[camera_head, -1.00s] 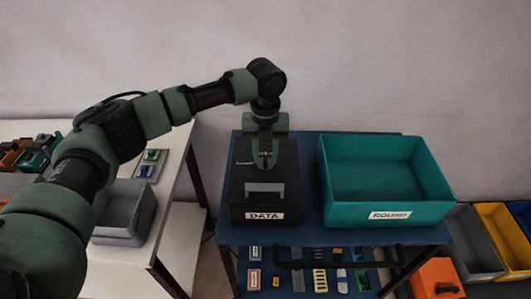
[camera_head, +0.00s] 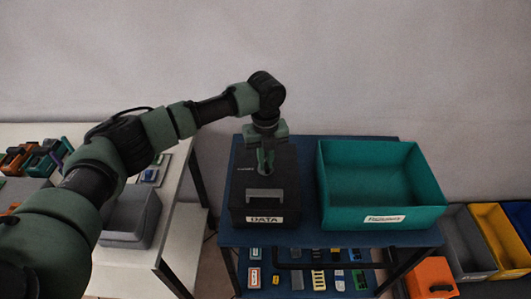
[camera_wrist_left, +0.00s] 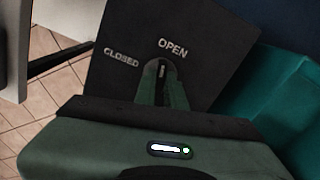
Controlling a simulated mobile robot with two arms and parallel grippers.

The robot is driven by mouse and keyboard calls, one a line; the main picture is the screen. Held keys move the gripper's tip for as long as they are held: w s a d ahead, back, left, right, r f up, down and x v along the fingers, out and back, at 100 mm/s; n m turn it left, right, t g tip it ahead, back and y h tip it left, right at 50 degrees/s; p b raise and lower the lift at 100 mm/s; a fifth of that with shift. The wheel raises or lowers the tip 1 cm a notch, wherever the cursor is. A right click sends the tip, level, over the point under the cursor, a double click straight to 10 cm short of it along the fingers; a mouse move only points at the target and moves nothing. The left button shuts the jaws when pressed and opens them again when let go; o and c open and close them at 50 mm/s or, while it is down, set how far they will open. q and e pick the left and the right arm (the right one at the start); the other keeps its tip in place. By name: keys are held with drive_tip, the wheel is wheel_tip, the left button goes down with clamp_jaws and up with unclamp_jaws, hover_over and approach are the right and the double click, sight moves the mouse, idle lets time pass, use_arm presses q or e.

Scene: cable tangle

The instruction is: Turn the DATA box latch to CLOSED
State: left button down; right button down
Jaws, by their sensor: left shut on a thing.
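The black DATA box (camera_head: 286,191) stands on the blue table, with a white DATA label and a grey handle on its front. In the left wrist view, its lid (camera_wrist_left: 112,82) carries the words OPEN and CLOSED. My left gripper (camera_head: 266,168) points down at the lid from above. In the left wrist view, my left gripper (camera_wrist_left: 161,75) is shut on the latch (camera_wrist_left: 161,71), a small piece between its fingertips, just below the word OPEN. The fingers hide most of the latch, so its exact angle is hard to tell. My right gripper is not in view.
A teal bin (camera_head: 380,214) with a white label stands right of the box. A white table (camera_head: 185,225) with a grey bin (camera_head: 128,222) is at left. Small parts lie on a shelf below. Yellow and grey bins are at far right.

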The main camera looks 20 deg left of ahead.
use_arm(q)
drive_tip(key=n+p, duration=0.5)
drive_tip(key=shift+r+n+p, duration=0.25)
drive_tip(key=shift+n+p, duration=0.05)
drive_tip(key=shift+p, duration=0.05)
drive_tip(key=shift+n+p, duration=0.75)
drive_tip(key=shift+n, duration=0.15)
drive_tip(key=n+p, duration=0.3)
drive_tip(key=n, duration=0.1)
drive_tip(key=shift+f+n+p, duration=0.15)
drive_tip(key=shift+n+p, duration=0.85)
drive_tip(key=shift+n, duration=0.7)
drive_tip(key=c, duration=1.5)
unclamp_jaws()
